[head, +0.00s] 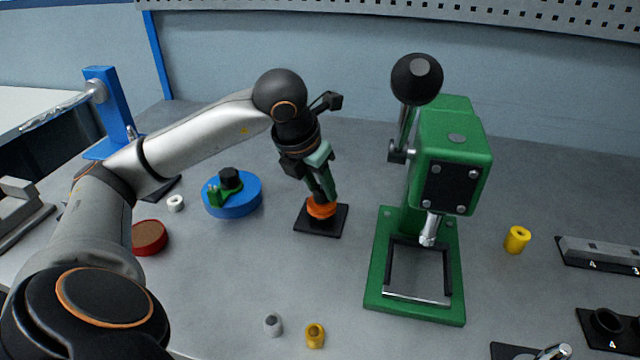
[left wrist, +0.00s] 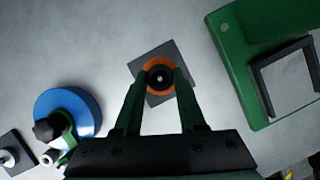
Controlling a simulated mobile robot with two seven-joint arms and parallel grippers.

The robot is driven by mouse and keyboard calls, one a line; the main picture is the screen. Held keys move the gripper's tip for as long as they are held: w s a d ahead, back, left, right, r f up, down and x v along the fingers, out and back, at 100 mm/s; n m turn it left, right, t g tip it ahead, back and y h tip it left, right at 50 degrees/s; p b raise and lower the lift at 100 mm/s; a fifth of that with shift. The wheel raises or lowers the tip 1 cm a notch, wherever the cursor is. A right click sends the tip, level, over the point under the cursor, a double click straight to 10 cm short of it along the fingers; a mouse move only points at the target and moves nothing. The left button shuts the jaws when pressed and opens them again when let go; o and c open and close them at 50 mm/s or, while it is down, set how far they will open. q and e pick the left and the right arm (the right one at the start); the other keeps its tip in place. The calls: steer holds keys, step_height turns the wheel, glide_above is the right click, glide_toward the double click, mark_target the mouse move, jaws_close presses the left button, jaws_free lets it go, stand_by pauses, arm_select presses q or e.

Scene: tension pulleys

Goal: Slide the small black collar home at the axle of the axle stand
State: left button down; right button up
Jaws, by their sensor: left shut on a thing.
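The axle stand has a black square base (head: 340,222), which also shows in the wrist view (left wrist: 186,57). An orange pulley (head: 321,209) sits on it, seen as an orange ring (left wrist: 159,63) from above. My left gripper (head: 330,197) points down just above the pulley. Its green fingers are shut on the small black collar (left wrist: 153,74), which lies centred over the orange ring. A light spot at the collar's middle looks like the axle's tip. In the head view the fingers hide the collar and axle. How far down the collar sits is unclear. My right gripper is not in view.
A green press (head: 455,160) stands close to the right. A blue disc with a green clamp (head: 235,195) lies to the left, with a white ring (head: 175,203) and a red round block (head: 148,237) beyond. Grey (head: 273,324) and yellow (head: 315,335) pieces stand in front; a yellow spool (head: 517,239) stands right.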

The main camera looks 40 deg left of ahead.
arm_select(q)
steer(key=shift+f, duration=0.3)
steer(key=shift+s+f, duration=0.15)
steer(key=shift+f, duration=0.05)
stand_by(0.3)
steer(key=shift+c, duration=2)
jaws_free()
steer(key=shift+r, duration=0.1)
